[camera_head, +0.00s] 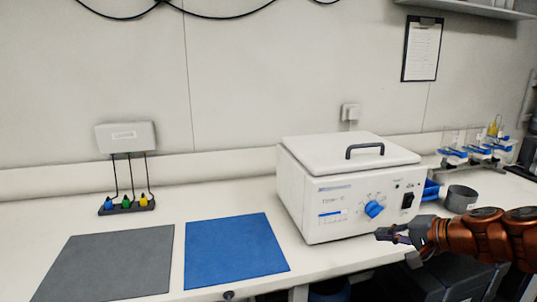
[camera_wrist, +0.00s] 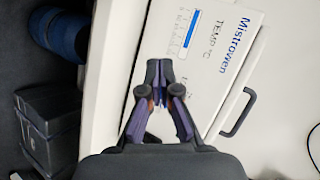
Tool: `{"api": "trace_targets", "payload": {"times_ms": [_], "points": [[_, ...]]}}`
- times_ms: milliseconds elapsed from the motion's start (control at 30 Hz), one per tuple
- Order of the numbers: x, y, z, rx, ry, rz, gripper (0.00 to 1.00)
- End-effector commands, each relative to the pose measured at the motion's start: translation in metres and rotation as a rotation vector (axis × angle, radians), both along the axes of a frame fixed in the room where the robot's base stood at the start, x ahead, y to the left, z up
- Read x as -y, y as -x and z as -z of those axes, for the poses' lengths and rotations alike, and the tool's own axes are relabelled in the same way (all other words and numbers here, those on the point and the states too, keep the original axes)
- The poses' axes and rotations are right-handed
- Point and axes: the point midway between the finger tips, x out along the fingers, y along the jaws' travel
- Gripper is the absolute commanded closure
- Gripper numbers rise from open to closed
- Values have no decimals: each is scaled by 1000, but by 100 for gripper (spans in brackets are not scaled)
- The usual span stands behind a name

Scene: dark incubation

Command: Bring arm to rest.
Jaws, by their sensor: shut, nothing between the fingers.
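My gripper (camera_head: 384,235) reaches in from the right in the head view, in front of the lower right part of a white incubator box (camera_head: 322,210). In the wrist view my gripper (camera_wrist: 159,66) is shut, with its fingertips together and nothing between them. The incubator (camera_wrist: 235,60) lies behind the fingers there. Its lid (camera_head: 335,148) is down and has a black handle (camera_head: 365,150). I cannot tell whether the gripper touches the box.
A grey mat (camera_head: 110,265) and a blue mat (camera_head: 234,250) lie on the bench left of the incubator. A grey cup (camera_head: 461,198) and glassware (camera_head: 475,150) stand at right. Dark boxes (camera_wrist: 50,120) are below the bench edge.

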Motion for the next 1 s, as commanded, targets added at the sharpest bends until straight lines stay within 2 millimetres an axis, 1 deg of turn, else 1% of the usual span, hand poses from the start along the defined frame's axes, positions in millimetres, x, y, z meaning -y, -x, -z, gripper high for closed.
{"api": "trace_targets", "payload": {"times_ms": [33, 67, 100, 133, 167, 200, 267, 300, 367, 400, 467, 500, 567, 600, 700, 800, 833, 900, 1000], "points": [[-31, 12, -7, -21, 45, -77, 100], [-46, 20, -7, -38, 74, -121, 100], [-67, 33, -5, -62, 111, -180, 100], [-82, 44, -3, -85, 141, -227, 100], [-97, 57, -2, -106, 172, -274, 100], [-114, 74, 2, -138, 217, -334, 100], [-134, 102, 8, -186, 288, -418, 100], [-145, 122, 11, -221, 334, -471, 100], [-156, 151, 19, -277, 404, -541, 100], [-160, 171, 23, -314, 454, -584, 100], [-161, 201, 28, -372, 527, -639, 100], [-159, 220, 31, -411, 575, -670, 100], [-154, 248, 35, -470, 644, -712, 100], [-148, 265, 37, -508, 687, -732, 100], [-132, 299, 38, -587, 778, -763, 100], [-117, 324, 39, -651, 838, -779, 100], [-114, 328, 39, -664, 851, -780, 100], [-108, 336, 39, -684, 873, -780, 100], [-105, 340, 39, -695, 885, -781, 100]]}}
